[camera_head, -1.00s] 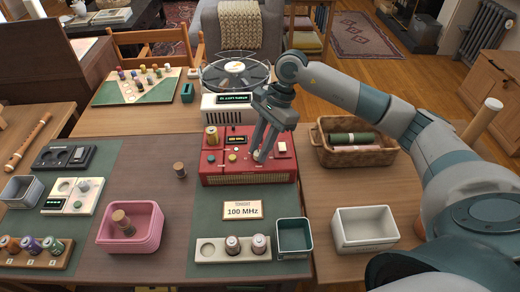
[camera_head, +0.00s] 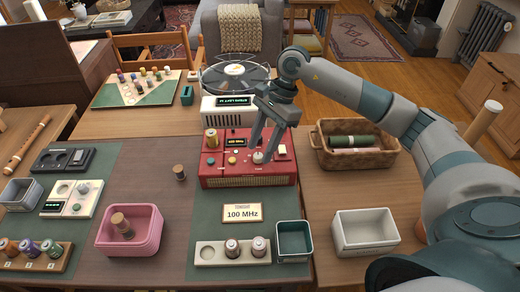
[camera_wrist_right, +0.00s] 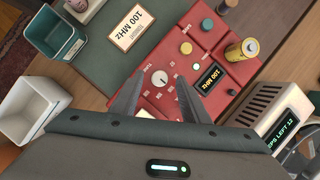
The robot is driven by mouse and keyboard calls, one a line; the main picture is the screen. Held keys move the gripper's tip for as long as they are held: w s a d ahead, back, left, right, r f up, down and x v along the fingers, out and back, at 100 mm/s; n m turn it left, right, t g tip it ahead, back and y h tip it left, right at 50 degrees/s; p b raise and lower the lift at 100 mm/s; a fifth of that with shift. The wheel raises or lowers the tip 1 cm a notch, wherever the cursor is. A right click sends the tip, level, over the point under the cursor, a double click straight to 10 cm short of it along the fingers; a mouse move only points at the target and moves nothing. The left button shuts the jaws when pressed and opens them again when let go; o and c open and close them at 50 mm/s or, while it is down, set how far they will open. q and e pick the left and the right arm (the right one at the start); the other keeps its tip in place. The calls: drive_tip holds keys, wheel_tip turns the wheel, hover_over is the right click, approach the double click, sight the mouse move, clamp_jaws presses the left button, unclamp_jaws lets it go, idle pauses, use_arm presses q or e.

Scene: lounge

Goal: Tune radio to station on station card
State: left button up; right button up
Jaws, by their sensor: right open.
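The red radio (camera_head: 222,181) sits on the dark green mat, with a small lit display (camera_head: 236,141) on its top. The station card (camera_head: 242,213) in front of the radio reads "TONIGHT 100 MHz". A white round knob (camera_head: 258,157) is on the radio's top; it also shows in the right wrist view (camera_wrist_right: 159,78). My right gripper (camera_head: 260,150) is open above the radio, its fingertips on either side of the knob, with gaps visible. My left gripper is out of view.
A yellow battery-like cylinder (camera_head: 211,138) stands on the radio's back left. A white device (camera_head: 229,108) with a lit display is behind it. A basket (camera_head: 352,156) and a white bin (camera_head: 364,232) are to the right, a pink bin (camera_head: 130,231) to the left.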

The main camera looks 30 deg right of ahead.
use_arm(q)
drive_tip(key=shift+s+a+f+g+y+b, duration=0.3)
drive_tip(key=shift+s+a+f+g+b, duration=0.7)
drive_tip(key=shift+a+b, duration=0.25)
use_arm(e)
drive_tip(key=v, duration=1.6)
